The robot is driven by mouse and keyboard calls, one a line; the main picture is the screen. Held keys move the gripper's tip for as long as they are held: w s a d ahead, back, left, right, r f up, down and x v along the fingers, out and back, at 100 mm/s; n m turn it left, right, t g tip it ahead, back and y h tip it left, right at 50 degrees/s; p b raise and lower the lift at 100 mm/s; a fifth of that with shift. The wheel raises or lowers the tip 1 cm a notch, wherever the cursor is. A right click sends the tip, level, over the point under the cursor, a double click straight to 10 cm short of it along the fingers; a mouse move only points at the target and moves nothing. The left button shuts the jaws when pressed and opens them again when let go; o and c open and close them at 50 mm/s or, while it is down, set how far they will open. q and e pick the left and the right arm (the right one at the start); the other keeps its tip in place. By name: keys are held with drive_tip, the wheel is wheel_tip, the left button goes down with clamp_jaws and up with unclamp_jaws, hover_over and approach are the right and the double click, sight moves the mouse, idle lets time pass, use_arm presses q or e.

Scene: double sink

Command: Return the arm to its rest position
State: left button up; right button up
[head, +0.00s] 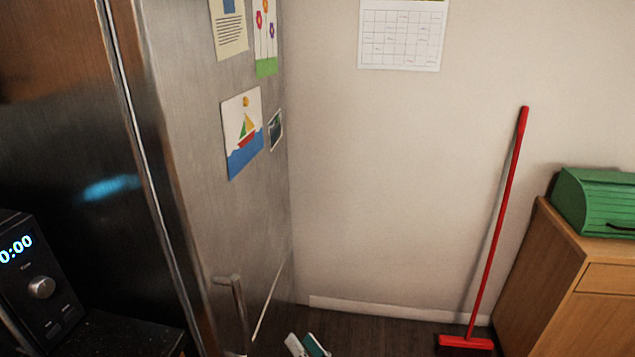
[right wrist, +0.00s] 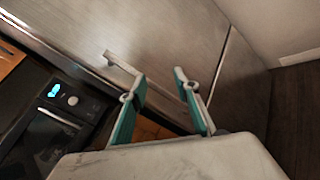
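My right gripper (head: 307,346) shows at the bottom edge of the head view, with only the tips of its white and teal fingers in the picture. In the right wrist view, the same gripper (right wrist: 160,84) has its two fingers spread apart with nothing between them. The fingers point toward a metal fridge front, near its bar handle (right wrist: 122,64). I cannot tell how far the fingers are from it. My left gripper is not in view.
A steel fridge (head: 190,130) with papers fills the left. A black appliance (head: 35,280) with a lit display stands at lower left. A red broom (head: 497,220) leans on the wall beside a wooden cabinet (head: 560,290) bearing a green bread box (head: 598,200). Floor between is clear.

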drive_tip(key=s+d+f+m+h, duration=0.25)
drive_tip(key=d+f+m, duration=0.25)
drive_tip(key=d+m, duration=0.35)
drive_tip(key=s+d+f+m+h, duration=0.2)
drive_tip(key=d+f+m+h, duration=0.3)
drive_tip(key=d+m, duration=0.4)
drive_tip(key=s+d+f+m+g, duration=0.4)
drive_tip(key=s+d+f+m, duration=0.4)
drive_tip(key=m, duration=0.5)
drive_tip(key=s+f+h, duration=0.1)
drive_tip(key=s+f, duration=0.1)
drive_tip(key=s, duration=0.1)
drive_tip(key=shift+m, duration=0.25)
